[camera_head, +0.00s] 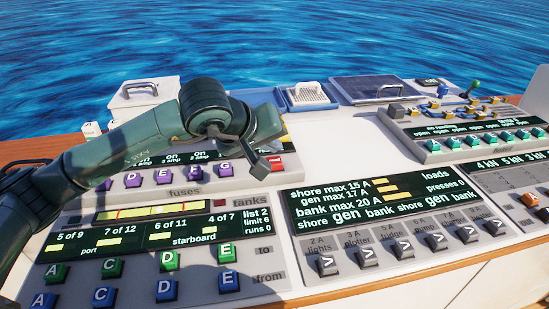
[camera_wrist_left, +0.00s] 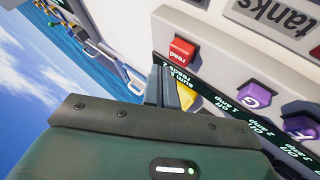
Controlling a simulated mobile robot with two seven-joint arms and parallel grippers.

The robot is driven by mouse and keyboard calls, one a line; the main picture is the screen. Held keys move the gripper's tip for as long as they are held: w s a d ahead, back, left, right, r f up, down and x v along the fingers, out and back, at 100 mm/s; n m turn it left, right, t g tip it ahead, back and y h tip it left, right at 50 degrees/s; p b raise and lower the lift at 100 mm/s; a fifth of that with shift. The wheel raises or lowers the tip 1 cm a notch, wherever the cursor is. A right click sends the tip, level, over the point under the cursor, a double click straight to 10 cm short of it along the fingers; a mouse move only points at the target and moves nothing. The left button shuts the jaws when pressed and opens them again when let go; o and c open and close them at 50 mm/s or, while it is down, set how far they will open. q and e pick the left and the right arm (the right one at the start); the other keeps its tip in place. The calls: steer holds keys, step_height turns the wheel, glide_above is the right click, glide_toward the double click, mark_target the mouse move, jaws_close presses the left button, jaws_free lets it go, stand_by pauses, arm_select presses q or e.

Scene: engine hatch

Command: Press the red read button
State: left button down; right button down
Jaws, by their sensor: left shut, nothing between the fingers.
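The red read button (camera_head: 276,161) sits at the right end of the fuses panel in the head view, partly behind my left gripper's fingers. It also shows whole in the left wrist view (camera_wrist_left: 181,50), with "read" on its front face. My left gripper (camera_head: 262,168) is shut and empty, its fingers pointing down just left of the button. In the left wrist view its fingertips (camera_wrist_left: 163,72) lie close beside the button, apart from it in the picture; the height gap cannot be judged. My right gripper is not in view.
Purple lettered buttons (camera_head: 163,176) stand left of the red one along the fuses panel. The tanks panel (camera_head: 150,232) with green and blue buttons lies in front. The loads panel (camera_head: 385,205) with grey switches is to the right. Bare white console top lies between the panels.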

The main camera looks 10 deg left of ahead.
arm_select(q)
steer(key=shift+r+p, duration=0.85)
steer(key=shift+r, duration=1.4)
step_height(320, 180, up, 7)
steer(key=p, duration=0.3)
stand_by(0.5)
